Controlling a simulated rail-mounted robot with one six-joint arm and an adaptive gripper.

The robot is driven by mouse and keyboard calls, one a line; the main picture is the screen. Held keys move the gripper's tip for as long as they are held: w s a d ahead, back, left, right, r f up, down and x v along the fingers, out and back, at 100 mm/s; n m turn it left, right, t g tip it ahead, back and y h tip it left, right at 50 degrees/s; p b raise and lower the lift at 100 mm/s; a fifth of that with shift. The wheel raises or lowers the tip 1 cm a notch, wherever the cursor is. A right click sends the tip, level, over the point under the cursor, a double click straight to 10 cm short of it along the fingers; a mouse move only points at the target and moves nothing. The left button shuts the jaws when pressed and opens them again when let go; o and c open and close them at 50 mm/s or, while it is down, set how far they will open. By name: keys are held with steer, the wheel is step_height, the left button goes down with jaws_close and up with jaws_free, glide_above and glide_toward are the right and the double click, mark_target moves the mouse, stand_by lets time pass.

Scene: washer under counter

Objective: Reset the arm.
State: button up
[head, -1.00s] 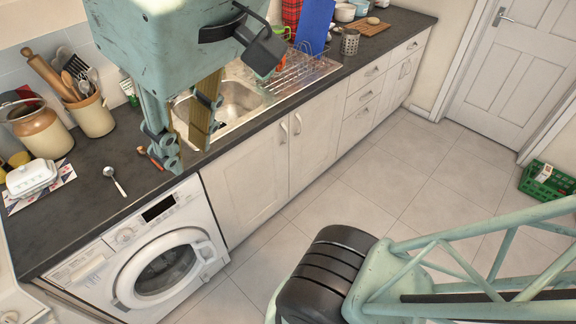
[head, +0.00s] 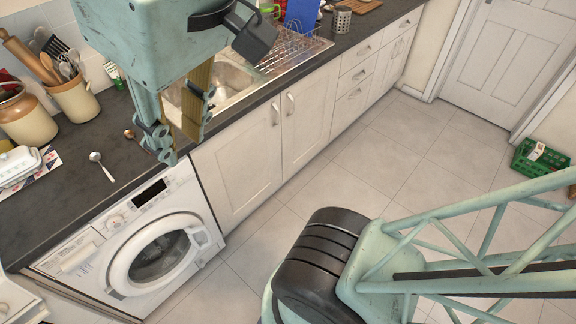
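My gripper (head: 184,143) hangs at the upper left of the head view, in front of the counter and above the washer. Its two fingers are spread apart, with nothing between them. The white washer (head: 118,245) stands under the counter (head: 88,195) at the lower left, and its round door looks shut. My green lattice arm link shows at the lower right.
A spoon (head: 101,165), a butter dish (head: 18,166) and a utensil crock (head: 74,101) stand or lie on the counter. A sink (head: 228,84) and dish rack (head: 292,46) lie beyond. A green crate (head: 540,158) sits by the door (head: 497,55). The tiled floor (head: 385,150) is mostly clear.

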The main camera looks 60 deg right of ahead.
steer(key=shift+s+f+b, duration=0.15)
steer(key=shift+f+b, duration=0.8)
steer(key=shift+f, duration=0.4)
steer(key=shift+s+f+b, duration=0.1)
steer(key=shift+f+b, duration=0.85)
steer(key=shift+f, duration=0.35)
steer(key=shift+o, duration=0.5)
